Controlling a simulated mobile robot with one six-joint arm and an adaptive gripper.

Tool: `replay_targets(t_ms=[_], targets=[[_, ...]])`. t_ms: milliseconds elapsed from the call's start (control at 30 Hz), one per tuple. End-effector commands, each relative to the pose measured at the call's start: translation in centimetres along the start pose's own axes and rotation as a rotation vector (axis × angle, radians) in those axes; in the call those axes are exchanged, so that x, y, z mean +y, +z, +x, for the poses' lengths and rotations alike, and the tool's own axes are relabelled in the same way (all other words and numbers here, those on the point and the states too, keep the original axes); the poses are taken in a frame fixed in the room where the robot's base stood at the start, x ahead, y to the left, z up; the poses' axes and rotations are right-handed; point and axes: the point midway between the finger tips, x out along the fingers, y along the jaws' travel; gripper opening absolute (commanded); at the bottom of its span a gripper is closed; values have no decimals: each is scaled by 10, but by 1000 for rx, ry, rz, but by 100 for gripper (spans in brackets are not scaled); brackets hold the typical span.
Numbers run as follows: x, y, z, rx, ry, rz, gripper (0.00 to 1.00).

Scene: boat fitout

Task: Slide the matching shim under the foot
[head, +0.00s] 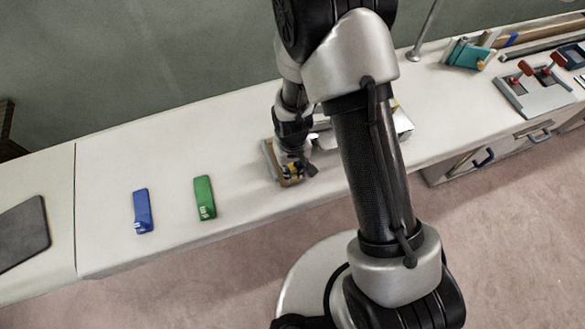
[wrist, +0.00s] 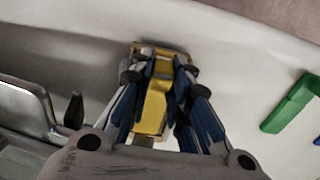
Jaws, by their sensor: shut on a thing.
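My gripper (head: 296,172) points down at the bench, and its fingers are shut on the yellow shim (wrist: 153,105). The yellow shim lies lengthwise between the fingers in the wrist view. A tan block or plate edge (head: 268,152) is right beside the fingers, and its edge also shows beyond the shim. A green shim (head: 204,197) and a blue shim (head: 142,211) lie apart on the bench to the left. The green shim also shows at the right of the wrist view (wrist: 291,102). I cannot make out the foot or any gap under it; my arm hides part of this area.
The white bench top (head: 110,170) is clear around the two loose shims. A shiny metal part (wrist: 22,97) stands close to my gripper. A dark pad (head: 22,232) lies at the far left. A fixture with red clamps (head: 527,68) sits at the far right.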

Motion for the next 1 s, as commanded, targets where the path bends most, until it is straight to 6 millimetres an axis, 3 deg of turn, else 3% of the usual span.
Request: replay_targets(t_ms=[367, 700, 867, 1000], targets=[[0, 0, 0, 0, 0, 0, 41], [0, 0, -2, 1, 0, 0, 41], [0, -1, -20, 4, 0, 0, 41], [0, -2, -50, 7, 0, 0, 41]])
